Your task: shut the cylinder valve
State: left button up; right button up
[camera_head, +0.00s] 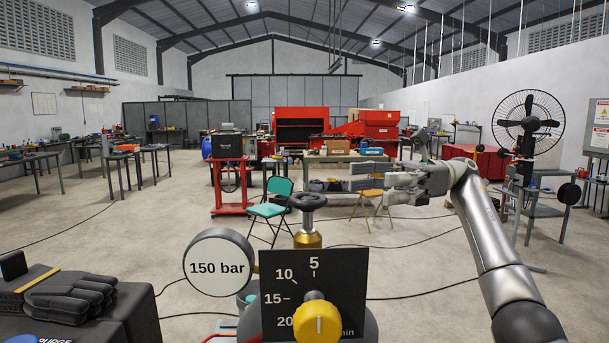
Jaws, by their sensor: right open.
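The cylinder valve has a black handwheel (307,201) on top of a brass body (308,239), standing upright at the middle of the head view. A round gauge (218,262) reading 150 bar sits to its left. A black flow plate (285,272) with a yellow knob (317,321) stands in front and hides most of the grey cylinder. My right gripper (353,176) is open and empty, to the right of the handwheel and a little higher in the picture. Its fingers point left and do not touch the wheel. My left gripper is out of view.
Black gloves (72,295) lie on a dark case (125,312) at the lower left. A green folding chair (272,208) and a yellow one (373,197) stand behind the valve. A large fan (528,122) stands at the right. Cables cross the open floor.

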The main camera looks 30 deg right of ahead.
aim_at(291, 202)
jog(key=a+g+p, duration=0.1)
jog(key=a, duration=0.3)
jog(key=a+n+g+p, duration=0.1)
jog(key=a, duration=0.3)
jog(key=a+n+g+p, duration=0.1)
jog(key=a, duration=0.3)
jog(key=shift+s+a+f+h, duration=0.2)
jog(key=shift+s+h, duration=0.1)
jog(key=shift+s+a+f+p, duration=0.1)
jog(key=shift+a+p, duration=0.2)
jog(key=shift+a, duration=0.6)
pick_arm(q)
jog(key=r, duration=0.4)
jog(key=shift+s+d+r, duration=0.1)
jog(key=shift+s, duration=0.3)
pick_arm(e)
jog(key=shift+c, duration=0.5)
jog(key=c, duration=1)
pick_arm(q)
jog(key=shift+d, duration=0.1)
pick_arm(e)
jog(key=shift+o, duration=0.2)
